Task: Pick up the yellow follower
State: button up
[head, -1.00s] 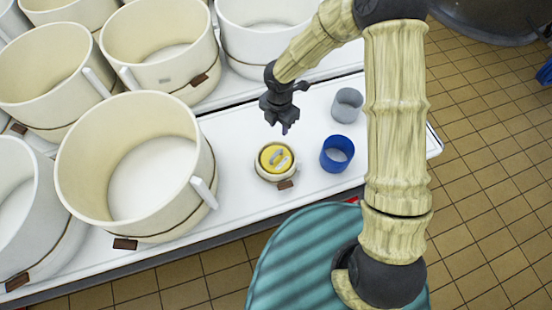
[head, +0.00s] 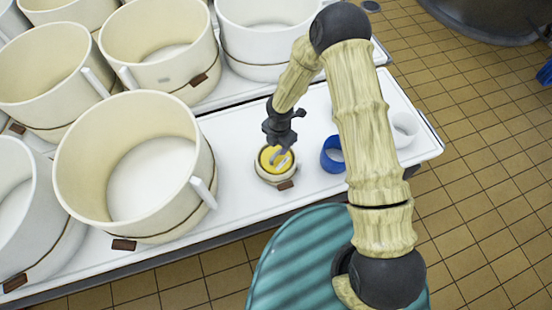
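The yellow follower (head: 268,154) is a round yellow disc with a grey handle on top. It sits inside a small cream mould (head: 272,178) with a brown tag, on the white table. My dark gripper (head: 284,148) points down right over the follower and overlaps its far side in the head view. The fingers are small here and cover part of the handle. I cannot tell whether they touch it, or whether they are open or shut.
A blue cup (head: 331,160) stands just right of the mould, partly behind my arm. A white cup (head: 404,128) stands farther right. Large cream vats (head: 130,165) with handles crowd the left and back. The white table (head: 232,140) is bare around the mould.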

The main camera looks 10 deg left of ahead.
aim_at(276, 154)
jog(key=shift+s+a+f, duration=0.1)
jog(key=shift+s, duration=0.05)
jog(key=shift+s+f, duration=0.1)
jog(key=shift+f, duration=0.15)
jog(key=f, duration=0.3)
jog(key=shift+s+a+f, duration=0.3)
jog(key=shift+s, duration=0.1)
jog(key=shift+w+f, duration=0.1)
jog(key=shift+f, duration=0.35)
jog(key=shift+c, duration=0.4)
grip_shut()
